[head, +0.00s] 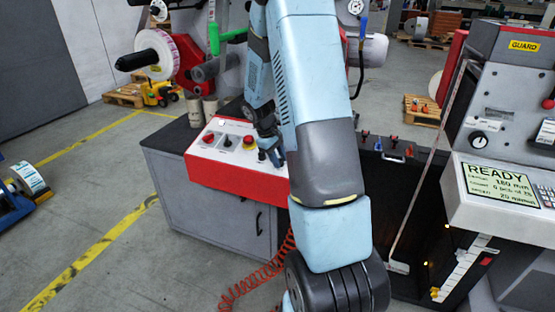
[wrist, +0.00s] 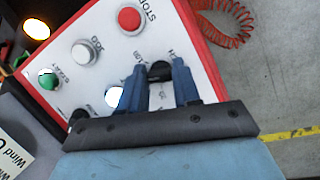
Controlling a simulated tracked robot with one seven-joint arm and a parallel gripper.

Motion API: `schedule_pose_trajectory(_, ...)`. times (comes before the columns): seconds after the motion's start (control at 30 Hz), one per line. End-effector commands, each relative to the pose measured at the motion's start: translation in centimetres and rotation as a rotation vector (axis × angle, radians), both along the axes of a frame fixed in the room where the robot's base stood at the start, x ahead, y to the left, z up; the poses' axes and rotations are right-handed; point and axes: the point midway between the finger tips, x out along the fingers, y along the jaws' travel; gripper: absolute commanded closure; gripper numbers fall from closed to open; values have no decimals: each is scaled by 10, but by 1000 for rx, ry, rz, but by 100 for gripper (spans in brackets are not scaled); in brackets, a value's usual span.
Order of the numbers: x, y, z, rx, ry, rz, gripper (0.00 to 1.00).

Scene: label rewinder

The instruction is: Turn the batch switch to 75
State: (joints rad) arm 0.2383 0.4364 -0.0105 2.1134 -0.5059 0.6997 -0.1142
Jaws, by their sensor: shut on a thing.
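The control panel (head: 222,150) is a red box with a sloped white face, left of my arm in the head view; its red rim and white face fill much of the wrist view (wrist: 105,28). My gripper (wrist: 160,80) is shut on a black switch knob (wrist: 160,70), with one blue finger on each side. The knob's lettering is small and partly hidden, so its setting and name cannot be read. In the head view my gripper (head: 272,155) is at the panel's right end and hides the knob.
A red STOP button (wrist: 130,19), a grey JOG button (wrist: 86,52) and a green START button (wrist: 48,78) lie near the knob. A READY display (head: 500,185) is on the machine at right; its count is unclear. A red coiled hose (head: 260,278) hangs below.

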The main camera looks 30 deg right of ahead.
Motion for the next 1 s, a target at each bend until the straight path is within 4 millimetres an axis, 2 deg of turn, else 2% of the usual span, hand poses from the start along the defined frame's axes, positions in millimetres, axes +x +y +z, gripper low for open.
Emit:
schedule_pose_trajectory(0.17, -4, 1, -3, 2, 11, -2, 99)
schedule_pose_trajectory(0.2, -4, 1, -3, 2, 11, -2, 66)
schedule_pose_trajectory(0.43, -2, 1, -1, 2, 6, 0, 44)
schedule_pose_trajectory(0.77, 0, 1, 3, 0, 1, 1, 43)
schedule_pose_trajectory(0.87, 2, 4, 12, 0, -2, 1, 43)
schedule_pose_trajectory(1.0, 4, 11, 34, 0, -2, 2, 43)
